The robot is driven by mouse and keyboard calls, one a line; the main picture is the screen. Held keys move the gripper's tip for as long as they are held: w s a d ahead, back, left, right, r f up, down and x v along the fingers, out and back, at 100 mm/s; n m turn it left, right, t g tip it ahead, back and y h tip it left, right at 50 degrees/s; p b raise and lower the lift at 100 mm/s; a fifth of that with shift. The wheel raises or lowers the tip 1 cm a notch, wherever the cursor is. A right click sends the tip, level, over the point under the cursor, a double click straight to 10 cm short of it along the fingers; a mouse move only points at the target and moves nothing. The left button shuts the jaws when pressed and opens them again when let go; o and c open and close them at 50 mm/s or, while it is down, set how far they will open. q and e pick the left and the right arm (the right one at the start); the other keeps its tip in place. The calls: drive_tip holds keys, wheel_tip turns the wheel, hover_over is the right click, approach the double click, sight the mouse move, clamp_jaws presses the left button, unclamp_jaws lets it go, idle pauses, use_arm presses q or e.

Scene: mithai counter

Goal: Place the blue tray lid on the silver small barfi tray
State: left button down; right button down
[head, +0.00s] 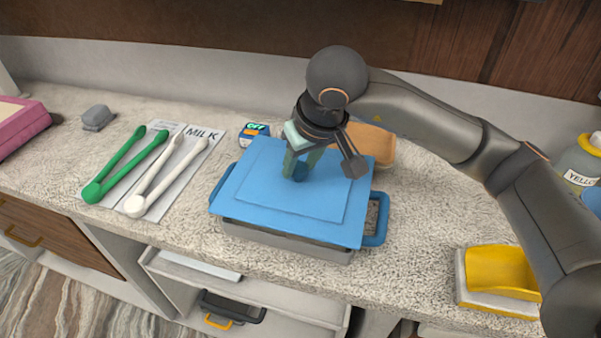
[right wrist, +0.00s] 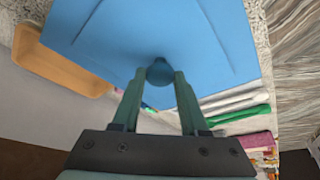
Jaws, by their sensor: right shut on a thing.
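The blue tray lid (head: 255,195) is a flat blue sheet with a raised middle panel and a round knob. It lies level over the silver small barfi tray (head: 285,240), whose grey front wall shows below it. The lid hides the tray's inside, and I cannot tell whether it touches the rim. My right gripper (head: 299,170) is shut on the lid's knob, its fingers pointing down. In the right wrist view the fingertips (right wrist: 159,76) sit on both sides of the blue knob, with the lid (right wrist: 200,35) beyond. My left gripper is not in view.
A blue handle (head: 377,219) sticks out right of the tray. An orange-tan container (head: 371,141) and small blue box (head: 253,133) stand behind. Green tongs (head: 125,168) and white tongs (head: 165,178) lie left. An open drawer (head: 240,290) lies below.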

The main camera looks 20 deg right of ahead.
sight(303, 172)
drive_tip(key=shift+f, duration=1.45)
drive_tip(key=shift+f, duration=0.15)
drive_tip(key=shift+c, duration=2.2)
unclamp_jaws()
drive_tip(key=v, duration=1.2)
